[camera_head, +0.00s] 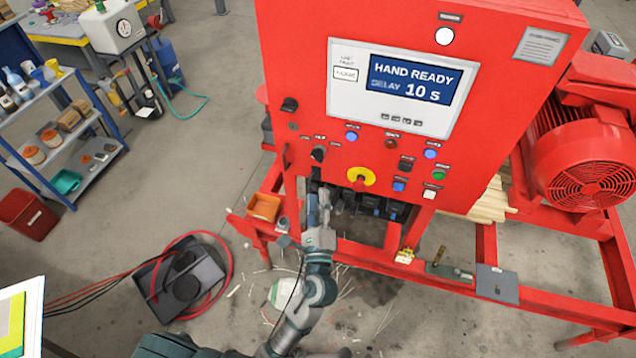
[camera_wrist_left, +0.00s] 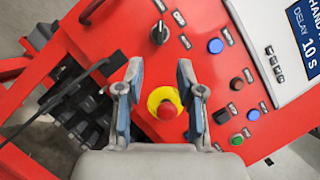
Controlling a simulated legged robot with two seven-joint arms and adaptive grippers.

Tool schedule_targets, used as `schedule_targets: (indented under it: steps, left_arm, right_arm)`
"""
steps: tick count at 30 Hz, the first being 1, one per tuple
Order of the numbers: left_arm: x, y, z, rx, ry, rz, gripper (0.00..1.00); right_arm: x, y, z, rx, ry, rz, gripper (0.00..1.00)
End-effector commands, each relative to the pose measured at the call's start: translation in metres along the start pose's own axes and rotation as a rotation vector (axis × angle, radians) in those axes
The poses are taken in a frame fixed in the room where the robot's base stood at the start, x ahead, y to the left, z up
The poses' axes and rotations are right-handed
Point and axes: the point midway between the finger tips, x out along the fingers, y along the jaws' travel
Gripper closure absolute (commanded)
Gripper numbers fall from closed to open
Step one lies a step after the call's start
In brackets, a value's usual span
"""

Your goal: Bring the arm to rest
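My left arm rises from the bottom of the head view, and its left gripper (camera_head: 318,200) is in front of the lower part of the red control panel (camera_head: 300,60). In the left wrist view the two fingers of the left gripper (camera_wrist_left: 158,78) stand apart with nothing between the tips. The red emergency button on its yellow ring (camera_wrist_left: 167,108) appears between the fingers, on the panel behind them. The head view shows the same button (camera_head: 361,180) up and right of the gripper; contact cannot be told. My right gripper is in neither view.
The panel screen (camera_head: 415,85) reads HAND READY, DELAY 10 S. A black selector knob (camera_head: 318,153) sits just above the gripper. An orange bin (camera_head: 264,207) is to its left. The red skid frame (camera_head: 370,258) and a red motor (camera_head: 590,160) extend right. Floor at left is partly open.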

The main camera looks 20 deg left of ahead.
Motion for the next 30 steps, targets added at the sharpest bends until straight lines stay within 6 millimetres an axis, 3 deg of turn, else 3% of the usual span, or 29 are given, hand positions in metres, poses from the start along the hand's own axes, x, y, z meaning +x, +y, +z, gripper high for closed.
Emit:
schedule_targets:
  steps: [20,23,26,30]
  left_arm:
    - [-0.007,0.002,-0.003,-0.001,0.007,0.003,0.63]
    - [-0.007,0.018,-0.025,-0.022,0.058,0.025,0.63]
    - [-0.01,0.054,-0.071,-0.075,0.163,0.083,0.63]
    - [-0.033,0.136,-0.151,-0.204,0.345,0.24,0.63]
  right_arm:
    - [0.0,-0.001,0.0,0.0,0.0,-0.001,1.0]
    - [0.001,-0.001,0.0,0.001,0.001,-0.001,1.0]
    - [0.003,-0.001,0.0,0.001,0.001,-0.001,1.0]
    - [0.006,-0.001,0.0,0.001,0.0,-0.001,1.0]
